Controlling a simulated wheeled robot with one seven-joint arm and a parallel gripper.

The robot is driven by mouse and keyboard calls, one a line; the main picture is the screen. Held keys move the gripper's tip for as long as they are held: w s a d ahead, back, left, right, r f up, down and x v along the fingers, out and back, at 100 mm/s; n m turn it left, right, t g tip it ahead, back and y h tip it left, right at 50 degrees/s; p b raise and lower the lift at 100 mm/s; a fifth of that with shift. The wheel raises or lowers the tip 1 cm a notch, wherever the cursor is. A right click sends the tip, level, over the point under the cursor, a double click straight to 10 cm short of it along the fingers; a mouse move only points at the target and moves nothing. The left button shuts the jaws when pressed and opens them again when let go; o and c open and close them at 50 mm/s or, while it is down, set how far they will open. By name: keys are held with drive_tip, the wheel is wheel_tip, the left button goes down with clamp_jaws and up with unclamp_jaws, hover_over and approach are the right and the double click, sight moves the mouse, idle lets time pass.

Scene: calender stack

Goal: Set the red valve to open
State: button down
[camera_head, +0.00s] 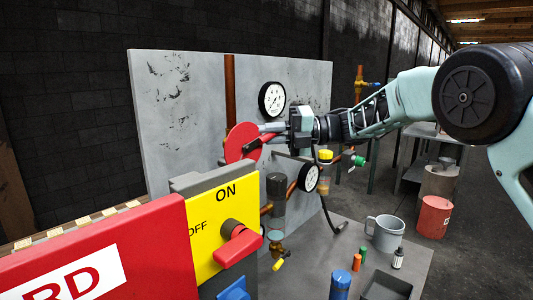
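The red valve (238,143) is a round red disc on the copper pipe, in front of the grey upright panel. A red lever-like part shows at its right side. My gripper (262,134) reaches in from the right, with its fingertips at the right edge of the valve. The fingers overlap the red part in this view, so I cannot tell whether they touch or grip it. The valve's hub and part of its right side are hidden behind the fingers.
A yellow ON/OFF box (210,235) with a red knob (237,246) stands in front, beside a large red box (110,255). Pressure gauges (271,99) and copper pipes are close to my gripper. A grey mug (385,233) and small bottles stand on the bench.

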sight(259, 139)
drive_tip(key=r+n+h+b, duration=0.1)
drive_tip(key=s+a+r+n+t+h+b, duration=0.1)
drive_tip(key=h+b, duration=0.1)
drive_tip(key=s+r+n+t+h+b, duration=0.1)
drive_tip(key=n+b, duration=0.1)
drive_tip(key=shift+a+r+h, duration=0.25)
drive_tip(key=shift+h, duration=0.15)
drive_tip(key=shift+s+a+r+n+t+h+b, duration=0.35)
drive_tip(key=shift+s+a+n+t+h+b, duration=0.15)
drive_tip(key=shift+s+n+t+h+b, duration=0.35)
drive_tip(key=shift+s+a+r+n+t+h+b, duration=0.35)
drive_tip(key=shift+s+a+n+t+h, duration=0.25)
drive_tip(key=shift+t+h, duration=0.4)
drive_tip(key=shift+w+d, duration=0.1)
drive_tip(key=shift+w, duration=0.05)
drive_tip(key=c, duration=1.4)
unclamp_jaws()
drive_tip(key=b+v, duration=0.1)
drive_tip(key=v, duration=1.6)
drive_tip(key=shift+d+r, duration=0.1)
drive_tip(key=shift+d, duration=0.05)
